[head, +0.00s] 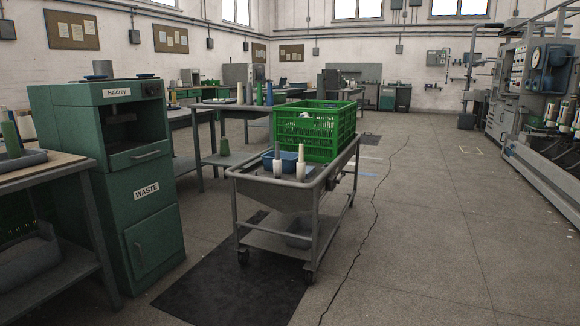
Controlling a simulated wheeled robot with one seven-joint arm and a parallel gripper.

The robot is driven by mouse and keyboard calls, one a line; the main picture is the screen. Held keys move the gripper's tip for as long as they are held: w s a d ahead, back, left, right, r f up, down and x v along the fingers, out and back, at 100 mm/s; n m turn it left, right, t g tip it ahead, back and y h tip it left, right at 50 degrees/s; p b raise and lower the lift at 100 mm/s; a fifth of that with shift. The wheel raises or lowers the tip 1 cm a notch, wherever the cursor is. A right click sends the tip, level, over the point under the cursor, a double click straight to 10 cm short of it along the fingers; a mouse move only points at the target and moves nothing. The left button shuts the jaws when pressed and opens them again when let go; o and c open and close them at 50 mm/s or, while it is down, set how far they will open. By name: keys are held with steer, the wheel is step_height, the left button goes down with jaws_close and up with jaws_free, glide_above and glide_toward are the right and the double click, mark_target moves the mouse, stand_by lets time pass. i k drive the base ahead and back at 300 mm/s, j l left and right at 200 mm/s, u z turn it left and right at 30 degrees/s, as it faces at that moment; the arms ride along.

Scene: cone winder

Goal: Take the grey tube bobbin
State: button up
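A slim grey tube bobbin (278,156) stands upright at the near side of the wheeled metal trolley (262,185). Its lower part looks white; I cannot tell whether that is a separate holder. A similar cream tube (300,156) with a white lower part stands just to its right, apart from it. A blue bowl (287,161) sits close behind the two, and a green crate (318,146) stands at the back of the trolley. My gripper is not in view.
A green waste cabinet (150,225) and a bench with bobbins (45,172) stand at left. Another table (215,107) with cones is behind. A dark mat (235,285) lies before the trolley. The floor at right (440,230) is open, up to machinery (535,95).

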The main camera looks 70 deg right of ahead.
mark_target(277, 162)
steer(key=z, duration=2.25)
steer(key=i+l+z, duration=0.4)
steer(key=i+l, duration=0.7)
steer(key=i+j+z, duration=0.55)
steer(key=i+j, duration=0.25)
